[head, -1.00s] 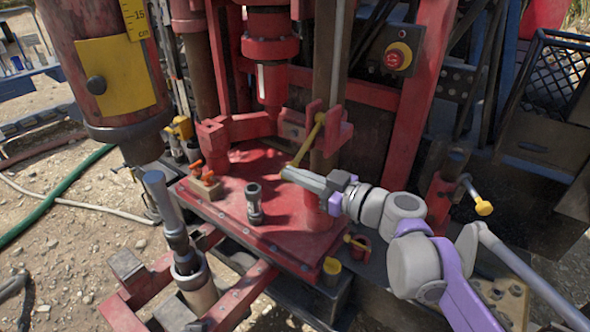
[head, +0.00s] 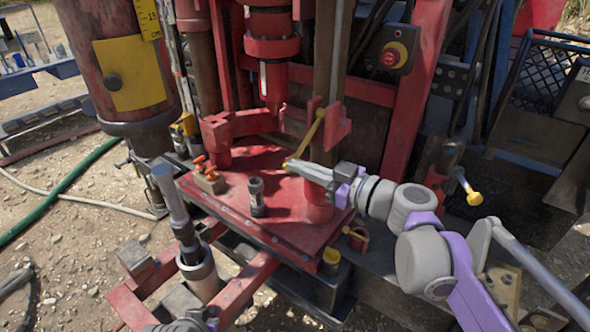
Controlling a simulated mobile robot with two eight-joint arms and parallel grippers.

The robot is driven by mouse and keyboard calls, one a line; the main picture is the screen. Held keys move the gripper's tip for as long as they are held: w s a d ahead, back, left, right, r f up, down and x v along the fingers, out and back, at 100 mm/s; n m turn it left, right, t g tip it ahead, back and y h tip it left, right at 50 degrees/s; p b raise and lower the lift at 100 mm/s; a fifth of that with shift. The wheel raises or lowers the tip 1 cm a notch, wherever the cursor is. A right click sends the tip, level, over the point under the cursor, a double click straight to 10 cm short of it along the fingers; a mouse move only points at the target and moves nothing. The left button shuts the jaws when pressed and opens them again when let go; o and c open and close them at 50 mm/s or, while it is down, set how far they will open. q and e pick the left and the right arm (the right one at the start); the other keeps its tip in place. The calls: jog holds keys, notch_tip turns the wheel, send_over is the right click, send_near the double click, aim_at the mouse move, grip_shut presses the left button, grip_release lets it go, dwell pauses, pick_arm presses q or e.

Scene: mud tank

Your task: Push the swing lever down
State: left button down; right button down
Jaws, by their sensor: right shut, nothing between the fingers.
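A thin yellow lever (head: 309,136) hangs at a slant from a red bracket on the rig, in the middle of the head view; it appears to be the swing lever. Its upper end is at the bracket and its lower end is low and to the left. My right gripper (head: 290,165) is shut and empty, with its fingertips at the lever's lower end. I cannot tell whether they touch it. A grey and purple part, apparently my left gripper (head: 190,322), just shows at the bottom edge; its fingers cannot be made out.
A red platform (head: 240,190) lies below, with a small dark cylinder (head: 257,197) and an orange-handled block (head: 208,178) on it. A red emergency button (head: 390,57) is on a post behind. A yellow-tipped handle (head: 474,198) stands right of my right arm.

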jog(key=v, duration=0.7)
jog(key=shift+s+d, duration=0.2)
jog(key=shift+d, duration=0.2)
jog(key=shift+w+f, duration=0.1)
jog(key=s+f+m+g+h, duration=0.2)
jog(key=s+f+m+h, duration=0.15)
jog(key=f, duration=0.55)
jog(key=s+f+m+g+h, duration=0.25)
jog(key=s+f, duration=0.25)
jog(key=f, duration=0.4)
jog(key=s+d+f+m+h, duration=0.6)
jog(key=d+f+h, duration=0.2)
jog(key=d+f, duration=0.1)
jog(key=shift+s+d+f, duration=0.35)
jog(key=shift+d, duration=0.3)
